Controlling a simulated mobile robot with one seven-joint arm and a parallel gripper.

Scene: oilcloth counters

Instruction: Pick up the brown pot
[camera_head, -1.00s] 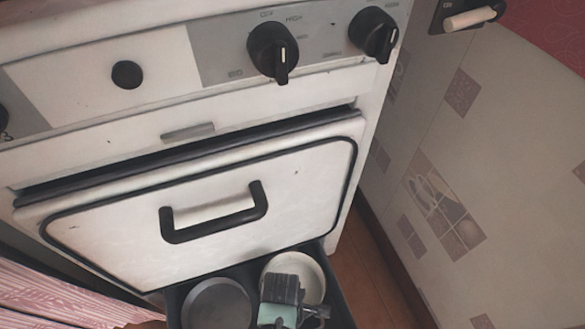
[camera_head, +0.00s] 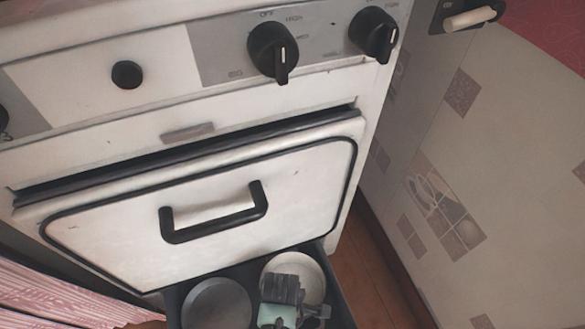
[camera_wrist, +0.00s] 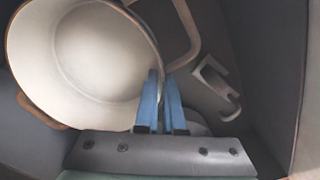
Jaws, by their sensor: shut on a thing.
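The brown pot (camera_wrist: 100,50) lies in an open drawer, its pale cream inside facing up in the wrist view, with a brown rim and brown handle loops. In the head view its pale inside (camera_head: 306,268) shows at the drawer's right, partly covered by my gripper (camera_head: 283,291). In the wrist view my gripper (camera_wrist: 162,76) has its two blue fingers close together at the pot's right rim, shut on that rim. The outer wall of the pot is mostly hidden.
A grey round pan (camera_head: 216,306) sits left of the pot in the dark drawer (camera_head: 340,300). A pale hooked object (camera_wrist: 215,85) lies near the right drawer wall (camera_wrist: 270,60). The oven door handle (camera_head: 213,212) is above the drawer. A tiled wall stands to the right.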

